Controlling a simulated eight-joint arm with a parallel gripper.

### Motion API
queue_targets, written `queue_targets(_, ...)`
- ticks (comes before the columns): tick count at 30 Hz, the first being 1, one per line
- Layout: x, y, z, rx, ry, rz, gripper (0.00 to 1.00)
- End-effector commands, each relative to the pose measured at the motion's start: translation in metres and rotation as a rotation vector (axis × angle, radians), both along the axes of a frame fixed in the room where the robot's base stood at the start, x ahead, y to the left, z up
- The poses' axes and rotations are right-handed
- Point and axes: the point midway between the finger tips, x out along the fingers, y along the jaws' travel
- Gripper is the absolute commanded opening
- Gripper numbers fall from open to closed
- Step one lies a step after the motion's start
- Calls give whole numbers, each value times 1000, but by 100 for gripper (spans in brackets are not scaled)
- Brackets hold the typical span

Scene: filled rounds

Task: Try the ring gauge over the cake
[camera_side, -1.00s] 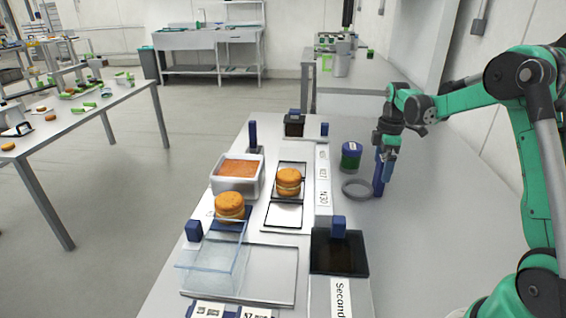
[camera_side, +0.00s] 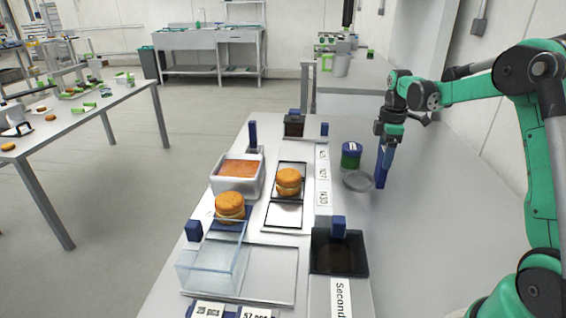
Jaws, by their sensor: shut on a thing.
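The ring gauge (camera_side: 357,188) is a flat grey ring on the right side of the table, just in front of a blue and green jar. My gripper (camera_side: 381,180) points down at the ring's right edge, its long blue fingers shut on it. The ring appears slightly above the table. One round orange-brown filled cake (camera_side: 288,182) sits on a black-framed plate near the middle. Another filled cake (camera_side: 230,207) sits on a dark blue pad to its left. The ring is to the right of both cakes and apart from them. The exact grip on the rim is too small to see.
A white tub (camera_side: 215,186) with orange-brown filling stands behind the left cake. A clear box (camera_side: 205,270) and a dark tray (camera_side: 338,262) are in front. The jar (camera_side: 351,155) is close behind the ring. White labels (camera_side: 322,173) lie between ring and cakes.

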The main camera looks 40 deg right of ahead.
Motion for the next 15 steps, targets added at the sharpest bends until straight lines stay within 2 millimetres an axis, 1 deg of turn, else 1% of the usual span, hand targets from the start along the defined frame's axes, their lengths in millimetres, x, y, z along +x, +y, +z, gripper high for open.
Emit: queue_targets(15,0,0,46,0,0,0,24)
